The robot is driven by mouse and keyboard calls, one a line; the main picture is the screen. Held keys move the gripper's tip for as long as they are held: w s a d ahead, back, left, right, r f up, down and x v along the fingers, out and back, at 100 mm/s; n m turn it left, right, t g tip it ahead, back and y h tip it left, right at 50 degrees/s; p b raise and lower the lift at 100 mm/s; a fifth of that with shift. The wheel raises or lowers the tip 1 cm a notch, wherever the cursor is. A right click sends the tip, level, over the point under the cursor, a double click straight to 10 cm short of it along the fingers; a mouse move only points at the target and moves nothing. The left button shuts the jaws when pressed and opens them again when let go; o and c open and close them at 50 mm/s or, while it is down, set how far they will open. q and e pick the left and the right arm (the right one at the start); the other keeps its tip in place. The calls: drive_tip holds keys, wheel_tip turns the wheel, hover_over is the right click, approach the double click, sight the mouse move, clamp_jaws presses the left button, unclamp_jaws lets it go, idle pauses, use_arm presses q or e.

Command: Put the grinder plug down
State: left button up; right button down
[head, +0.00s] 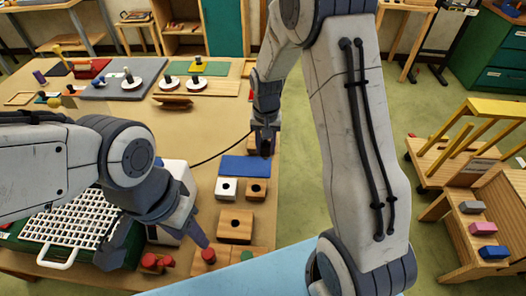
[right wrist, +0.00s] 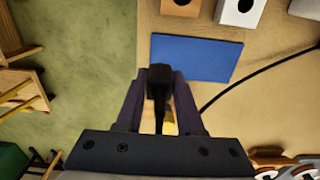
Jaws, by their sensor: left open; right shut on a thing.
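The black grinder plug (right wrist: 160,78) is held between the fingers of my right gripper (right wrist: 160,74) in the right wrist view. Its black cable (right wrist: 235,92) runs off across the table, and the cable also shows in the head view (head: 222,151). In the head view my right gripper (head: 265,150) is above the table's right edge, beside the far end of a flat blue mat (head: 246,167). The mat is bare and also shows in the right wrist view (right wrist: 195,58). My left gripper (head: 153,248) is open and empty over the near table, beside the green tray.
A white block with a hole (head: 227,184), a small wooden block (head: 256,186) and a larger one (head: 236,218) stand nearer than the mat. Red pegs (head: 208,256) are near my left gripper. A white grid (head: 65,215) lies left. A wooden cart (head: 470,200) stands right.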

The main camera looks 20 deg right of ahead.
sight(263, 155)
drive_tip(key=shift+w+a+f, duration=0.2)
drive_tip(key=shift+w, duration=0.1)
drive_tip(key=shift+f, duration=0.2)
wheel_tip(263, 155, down, 3)
drive_tip(key=shift+f+p, duration=0.15)
drive_tip(key=shift+p, duration=0.55)
drive_tip(key=shift+f, duration=0.25)
drive_tip(key=shift+f, duration=0.2)
drive_tip(key=c, duration=0.5)
unclamp_jaws()
